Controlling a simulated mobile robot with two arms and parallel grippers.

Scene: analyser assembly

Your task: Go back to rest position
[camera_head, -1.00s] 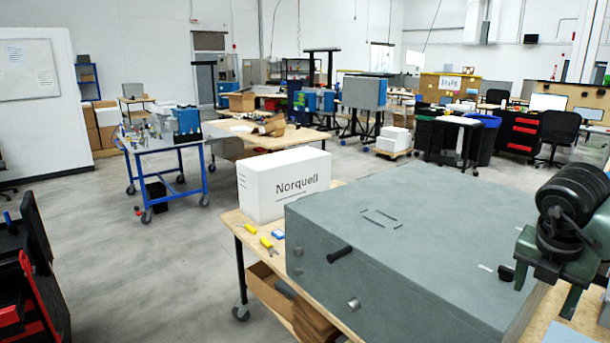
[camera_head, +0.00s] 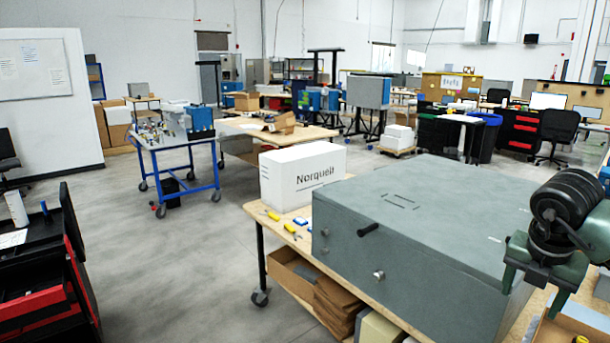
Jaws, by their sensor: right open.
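My right gripper (camera_head: 535,283) is at the right edge, dark green with a black ribbed wrist above it. Its two fingers are apart with nothing between them. It hangs in front of the right end of the large grey analyser box (camera_head: 425,220) and overlaps its edge in the picture; I cannot tell how far apart they are. The box has a black knob on its front and slots in its top. It sits on a wooden-topped workbench (camera_head: 285,233). My left gripper is not in view.
A white box marked Norquell (camera_head: 300,178) stands on the bench, with yellow-handled tools (camera_head: 291,230) before it. A black and red tool cart (camera_head: 50,280) is at the lower left. A blue trolley (camera_head: 177,150) stands further back. Grey floor (camera_head: 170,260) between them is open.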

